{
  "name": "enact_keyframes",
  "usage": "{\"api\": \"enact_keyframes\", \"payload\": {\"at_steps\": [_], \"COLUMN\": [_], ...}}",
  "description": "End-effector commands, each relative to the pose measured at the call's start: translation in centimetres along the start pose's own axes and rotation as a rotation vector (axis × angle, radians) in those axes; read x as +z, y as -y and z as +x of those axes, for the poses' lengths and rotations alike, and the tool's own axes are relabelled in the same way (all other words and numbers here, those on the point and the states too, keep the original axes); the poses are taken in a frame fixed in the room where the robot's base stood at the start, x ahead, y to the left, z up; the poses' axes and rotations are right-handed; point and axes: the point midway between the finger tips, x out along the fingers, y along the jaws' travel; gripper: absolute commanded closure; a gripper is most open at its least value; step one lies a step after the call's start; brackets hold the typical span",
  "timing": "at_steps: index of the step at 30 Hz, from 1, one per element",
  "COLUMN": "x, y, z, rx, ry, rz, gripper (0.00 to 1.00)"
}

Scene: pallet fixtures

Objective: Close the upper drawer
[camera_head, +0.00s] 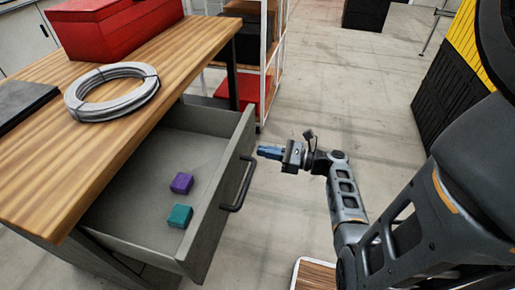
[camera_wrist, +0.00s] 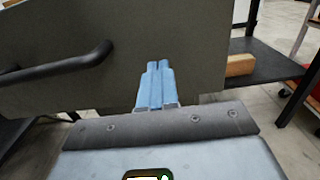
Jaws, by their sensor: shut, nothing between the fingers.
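The upper drawer (camera_head: 205,215) is grey and stands pulled out from under the wooden workbench. It holds a purple block (camera_head: 181,183) and a teal block (camera_head: 180,216). Its dark bar handle (camera_head: 240,186) is on the front panel, which also fills much of the wrist view (camera_wrist: 120,75). My gripper (camera_head: 262,151) is shut and empty, its blue fingers (camera_wrist: 157,70) pointing at the front panel, beside the handle and near the panel's far end. In the wrist view the handle (camera_wrist: 60,65) lies to the left of the fingers. I cannot tell whether the fingertips touch the panel.
On the workbench (camera_head: 190,45) are a red toolbox (camera_head: 110,25), a coiled grey cable (camera_head: 112,90) and a dark flat case (camera_head: 20,100). A shelf rack (camera_head: 268,60) with red boxes stands behind. Black and yellow crates (camera_head: 450,90) stand at the right. The floor between is open.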

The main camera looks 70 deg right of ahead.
Motion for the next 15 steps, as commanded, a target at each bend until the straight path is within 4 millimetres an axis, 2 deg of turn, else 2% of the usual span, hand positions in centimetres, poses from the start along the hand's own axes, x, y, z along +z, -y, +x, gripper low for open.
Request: {"api": "enact_keyframes", "payload": {"at_steps": [6,15], "x": [0.1,0.0], "y": [0.0,0.0], "z": [2.4,2.9], "rx": [0.001,-0.001], "ry": [0.0,0.0], "rz": [-0.001,-0.001], "gripper": [1.0,1.0]}}
